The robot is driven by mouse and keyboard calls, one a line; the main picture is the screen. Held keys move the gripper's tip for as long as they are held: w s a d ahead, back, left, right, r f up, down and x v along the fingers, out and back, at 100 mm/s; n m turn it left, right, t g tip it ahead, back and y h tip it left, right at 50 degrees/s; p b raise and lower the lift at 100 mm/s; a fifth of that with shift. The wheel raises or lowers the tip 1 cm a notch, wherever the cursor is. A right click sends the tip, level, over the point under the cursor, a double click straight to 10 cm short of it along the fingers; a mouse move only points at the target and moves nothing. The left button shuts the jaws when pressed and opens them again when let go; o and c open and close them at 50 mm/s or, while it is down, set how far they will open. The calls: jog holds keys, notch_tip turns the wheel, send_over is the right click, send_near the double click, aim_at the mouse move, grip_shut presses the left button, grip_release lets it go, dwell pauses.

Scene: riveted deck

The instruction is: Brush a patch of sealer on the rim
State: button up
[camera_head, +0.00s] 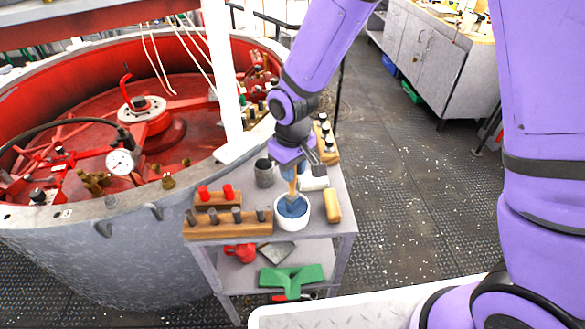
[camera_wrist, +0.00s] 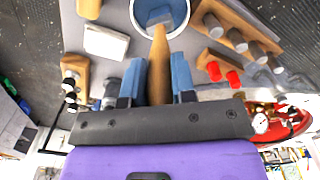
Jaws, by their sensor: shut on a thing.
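My gripper (camera_head: 294,174) is above the small cart and shut on the wooden handle of a brush (camera_head: 292,189). In the wrist view the brush handle (camera_wrist: 159,62) shows between the blue fingers. The brush points down into a white pot (camera_head: 293,222) of blue sealer (camera_head: 290,207); its bristles are hidden. The pot also shows at the top of the wrist view (camera_wrist: 186,18). The broad grey rim (camera_head: 200,173) of the big round tank, red inside, runs left of the cart. I see no blue patch on the visible rim.
A white post (camera_head: 222,80) and a gauge (camera_head: 122,162) stand near the rim.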

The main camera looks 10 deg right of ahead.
jog(key=shift+r, duration=3.45)
